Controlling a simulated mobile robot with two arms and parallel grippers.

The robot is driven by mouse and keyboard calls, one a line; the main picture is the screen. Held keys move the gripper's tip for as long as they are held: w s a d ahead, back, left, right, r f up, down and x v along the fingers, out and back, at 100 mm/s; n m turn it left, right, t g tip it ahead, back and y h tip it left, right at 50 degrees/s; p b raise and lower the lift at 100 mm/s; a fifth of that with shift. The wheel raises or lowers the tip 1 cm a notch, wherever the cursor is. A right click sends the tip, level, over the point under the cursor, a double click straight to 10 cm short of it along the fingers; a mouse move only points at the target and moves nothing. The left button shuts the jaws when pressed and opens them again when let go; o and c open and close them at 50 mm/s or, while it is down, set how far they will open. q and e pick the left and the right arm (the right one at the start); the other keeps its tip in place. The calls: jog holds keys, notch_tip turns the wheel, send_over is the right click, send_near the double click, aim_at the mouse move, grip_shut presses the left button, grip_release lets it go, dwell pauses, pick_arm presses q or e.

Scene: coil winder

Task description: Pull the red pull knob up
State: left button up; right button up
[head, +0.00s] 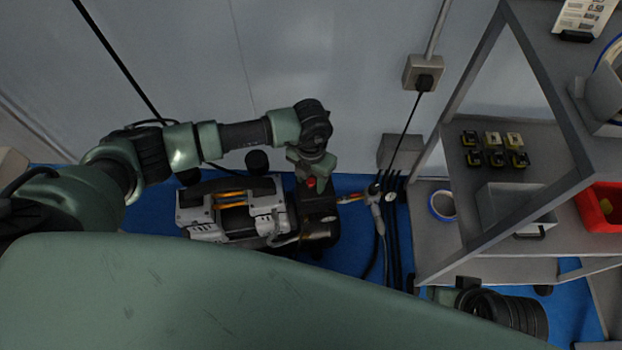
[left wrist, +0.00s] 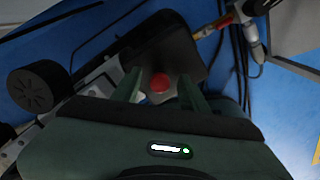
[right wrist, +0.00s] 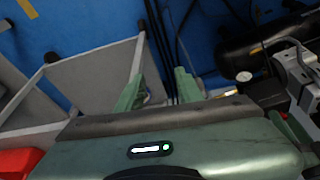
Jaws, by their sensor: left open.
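The red pull knob (head: 311,182) sits on top of a black box on the compressor (head: 235,212), on the blue floor. In the left wrist view the round red knob (left wrist: 160,82) shows between the two fingers. My left gripper (head: 308,168) is open, with a finger on either side of the knob; I cannot tell whether they touch it. It also shows in the left wrist view (left wrist: 159,88). My right gripper (right wrist: 157,85) is open and empty in the right wrist view, pointing toward the floor near the shelf and hoses.
A grey shelf (head: 520,165) with small yellow-black parts and a grey bin stands at the right. A red bin (head: 600,205) is at its edge. Black hoses (head: 392,235) run between compressor and shelf. A wall socket (head: 423,73) is behind.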

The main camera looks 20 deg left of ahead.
pick_arm(q)
grip_shut()
jog(key=shift+r, duration=0.1)
pick_arm(e)
jog(key=shift+f, duration=0.15)
pick_arm(q)
jog(key=shift+r, duration=0.1)
pick_arm(e)
jog(key=shift+w+f, duration=0.1)
jog(key=shift+f, duration=0.15)
pick_arm(q)
jog(key=shift+r+p, duration=0.2)
jog(key=shift+p, duration=0.15)
pick_arm(e)
jog(key=shift+w+f, duration=0.25)
jog(key=shift+w, duration=0.1)
pick_arm(q)
grip_release()
pick_arm(e)
jog(key=shift+f, duration=0.25)
jog(key=shift+s+a, duration=0.1)
jog(key=shift+s, duration=0.05)
